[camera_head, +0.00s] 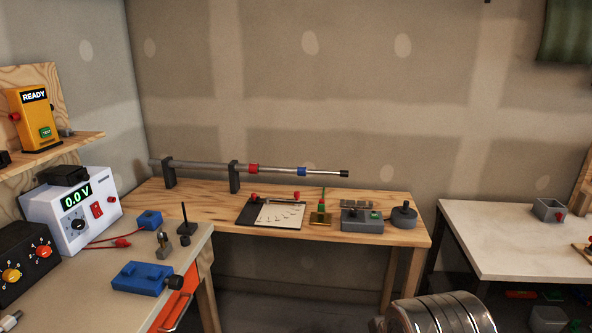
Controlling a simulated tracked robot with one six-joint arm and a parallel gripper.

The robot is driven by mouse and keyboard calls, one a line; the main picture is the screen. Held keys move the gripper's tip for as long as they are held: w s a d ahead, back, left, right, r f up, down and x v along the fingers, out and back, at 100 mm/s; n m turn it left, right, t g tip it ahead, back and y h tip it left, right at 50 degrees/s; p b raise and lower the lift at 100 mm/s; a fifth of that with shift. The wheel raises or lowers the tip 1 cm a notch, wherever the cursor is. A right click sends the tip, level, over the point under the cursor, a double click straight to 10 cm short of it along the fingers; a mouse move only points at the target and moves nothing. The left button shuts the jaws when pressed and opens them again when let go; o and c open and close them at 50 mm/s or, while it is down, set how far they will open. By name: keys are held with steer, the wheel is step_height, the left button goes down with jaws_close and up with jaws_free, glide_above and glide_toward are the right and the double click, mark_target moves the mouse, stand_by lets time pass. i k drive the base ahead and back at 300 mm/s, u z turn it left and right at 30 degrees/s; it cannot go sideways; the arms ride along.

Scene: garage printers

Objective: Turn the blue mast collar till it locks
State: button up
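The blue mast collar (301,171) sits on a thin grey telescoping mast (275,168), toward its right end. The mast lies horizontally in two dark upright stands (234,178) at the back of the wooden bench. A red collar (253,169) is on the same mast, left of the blue one. A black cap (344,173) ends the mast at the right. I cannot tell the collar's turn angle or lock state from here. My gripper is not in view, and nothing touches the collar.
A cluttered bench with a power supply (75,210) is at left; a pale table (490,235) is at right.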

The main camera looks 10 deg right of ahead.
mark_target(301, 170)
steer(key=u, duration=0.2)
steer(key=i, duration=1.2)
steer(key=u, duration=0.4)
steer(key=i, duration=1.05)
steer(key=u, duration=0.05)
